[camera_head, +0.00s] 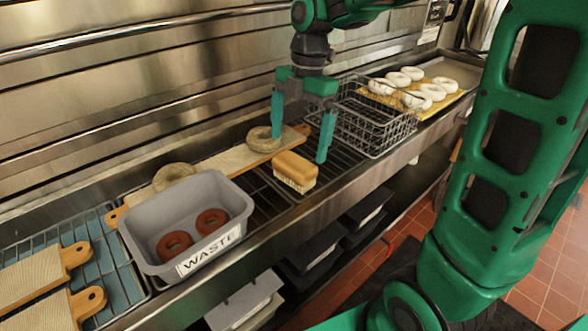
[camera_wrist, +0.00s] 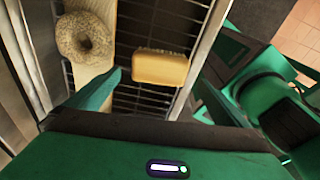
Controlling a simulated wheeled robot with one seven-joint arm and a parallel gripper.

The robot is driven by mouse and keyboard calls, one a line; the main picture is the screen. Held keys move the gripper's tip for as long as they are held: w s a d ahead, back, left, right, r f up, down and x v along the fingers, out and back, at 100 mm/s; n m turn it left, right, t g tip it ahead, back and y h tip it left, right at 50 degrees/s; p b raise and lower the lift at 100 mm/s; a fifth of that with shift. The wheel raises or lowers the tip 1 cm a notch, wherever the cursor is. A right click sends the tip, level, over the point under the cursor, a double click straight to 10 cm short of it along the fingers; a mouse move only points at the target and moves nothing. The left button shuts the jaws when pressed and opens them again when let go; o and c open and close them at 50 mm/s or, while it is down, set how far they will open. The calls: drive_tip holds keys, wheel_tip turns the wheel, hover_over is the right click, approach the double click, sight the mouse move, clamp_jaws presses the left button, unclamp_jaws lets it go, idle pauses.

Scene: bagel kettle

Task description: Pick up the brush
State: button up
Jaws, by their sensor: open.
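The brush (camera_head: 295,172) has a yellow-tan block back and pale bristles beneath. It lies bristles down on the dark wire rack. In the wrist view the brush (camera_wrist: 160,68) shows ahead of my gripper, right of the one green finger clearly seen there. My gripper (camera_head: 300,138) is open and empty, with its fingers pointing down. In the head view its left finger is near a seeded bagel and its right finger is just right of and above the brush. The fingers do not appear to touch the brush.
A wooden board (camera_head: 225,160) with seeded bagels (camera_head: 264,139) lies behind the brush. A grey WASTE bin (camera_head: 150,215) with two brown bagels stands left. The metal counter edge (camera_head: 330,190) runs in front.

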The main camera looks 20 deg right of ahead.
sight(294, 160)
drive_tip(key=shift+s+a+f, duration=0.1)
drive_tip(key=shift+a+f, duration=0.1)
drive_tip(key=shift+f, duration=0.95)
drive_tip(key=shift+a+f, duration=0.15)
drive_tip(key=shift+f, duration=0.95)
drive_tip(key=shift+s+a+f, duration=0.1)
drive_tip(key=shift+a+f, duration=0.1)
drive_tip(key=shift+f, duration=0.95)
drive_tip(key=c, duration=1)
